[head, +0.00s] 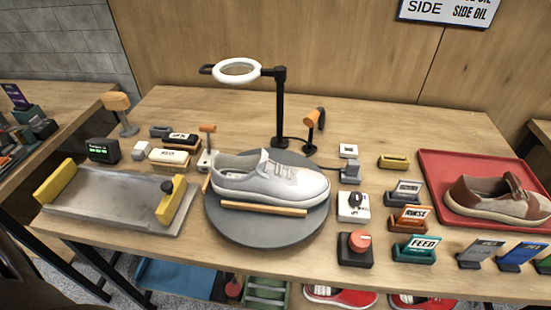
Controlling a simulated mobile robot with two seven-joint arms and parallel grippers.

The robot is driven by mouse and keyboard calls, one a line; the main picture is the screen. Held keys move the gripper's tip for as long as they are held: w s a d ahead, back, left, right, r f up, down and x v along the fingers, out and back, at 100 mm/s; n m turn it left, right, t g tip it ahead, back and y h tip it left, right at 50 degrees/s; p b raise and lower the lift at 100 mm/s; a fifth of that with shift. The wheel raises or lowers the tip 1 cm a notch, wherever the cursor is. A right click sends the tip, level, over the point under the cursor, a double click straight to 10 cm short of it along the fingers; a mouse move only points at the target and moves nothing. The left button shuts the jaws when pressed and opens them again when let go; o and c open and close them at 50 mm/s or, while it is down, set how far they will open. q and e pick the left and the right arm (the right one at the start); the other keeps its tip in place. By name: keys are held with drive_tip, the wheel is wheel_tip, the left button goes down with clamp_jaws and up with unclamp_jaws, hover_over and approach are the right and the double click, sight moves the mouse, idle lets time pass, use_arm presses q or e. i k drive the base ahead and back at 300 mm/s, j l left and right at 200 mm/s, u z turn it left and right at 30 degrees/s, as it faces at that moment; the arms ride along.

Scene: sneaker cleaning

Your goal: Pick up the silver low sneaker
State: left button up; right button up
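The silver-grey low sneaker (270,179) sits upright on a round dark grey turntable (255,232) in the middle of the table. Its toe points right and its heel left. An orange-tan wooden bar (263,208) lies along its near side. Nothing covers the shoe. Neither of my grippers shows in the head view.
A ring lamp (237,70) on a black post (281,110) stands behind the turntable. A metal tray with yellow ends (115,205) lies left. Small labelled holders, a white switch box (353,207) and a red-knob box (355,248) stand right. A red tray (437,165) holds a brown-beige sneaker (497,198).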

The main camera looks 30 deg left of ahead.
sight(257, 178)
drive_tip(key=k+j+z, duration=0.2)
drive_tip(key=j, duration=0.25)
drive_tip(key=k+j+z, duration=0.15)
drive_tip(key=j, duration=0.25)
drive_tip(key=k+j+z, duration=0.2)
drive_tip(key=k+j, duration=0.1)
drive_tip(key=j, duration=0.1)
